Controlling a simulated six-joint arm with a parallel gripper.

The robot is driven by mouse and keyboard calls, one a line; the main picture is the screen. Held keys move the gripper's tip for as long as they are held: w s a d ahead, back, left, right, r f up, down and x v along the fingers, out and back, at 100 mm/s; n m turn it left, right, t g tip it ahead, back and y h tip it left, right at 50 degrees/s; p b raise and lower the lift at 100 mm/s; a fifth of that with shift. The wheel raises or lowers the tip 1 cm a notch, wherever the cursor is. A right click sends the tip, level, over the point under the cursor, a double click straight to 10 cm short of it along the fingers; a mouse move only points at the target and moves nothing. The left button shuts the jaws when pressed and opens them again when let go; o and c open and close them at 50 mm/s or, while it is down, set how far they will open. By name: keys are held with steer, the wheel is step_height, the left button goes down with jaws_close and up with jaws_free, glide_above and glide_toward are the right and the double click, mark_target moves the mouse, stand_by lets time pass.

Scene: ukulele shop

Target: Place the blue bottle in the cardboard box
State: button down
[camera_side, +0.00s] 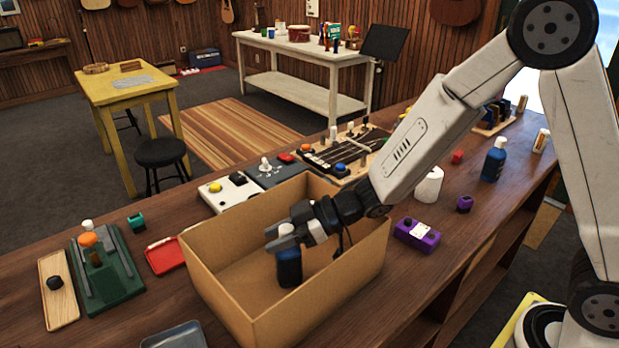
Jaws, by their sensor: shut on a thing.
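The open cardboard box (225,305) stands on the wooden counter in the middle of the view. My gripper (284,240) reaches in over the box's right side and is shut on a dark blue bottle (289,270). The bottle hangs roughly upright inside the box walls, its top hidden by the fingers. I cannot tell whether its base touches the box floor.
A purple pedal (416,234) and a white roll (429,186) stand right of the box. Pedals and a fretted board (345,152) lie behind it. A red tray (164,256), a green fixture (108,270) and a wooden tray (57,300) lie left. A grey tray (175,337) lies in front.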

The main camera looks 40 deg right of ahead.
steer(key=shift+c, duration=1.7)
jaws_free()
steer(key=shift+r, duration=0.15)
steer(key=shift+v, duration=0.8)
steer(key=r, duration=0.3)
steer(key=d+r, duration=0.1)
steer(key=r, duration=0.1)
steer(key=shift+s, duration=0.3)
steer(key=shift+r, duration=1.25)
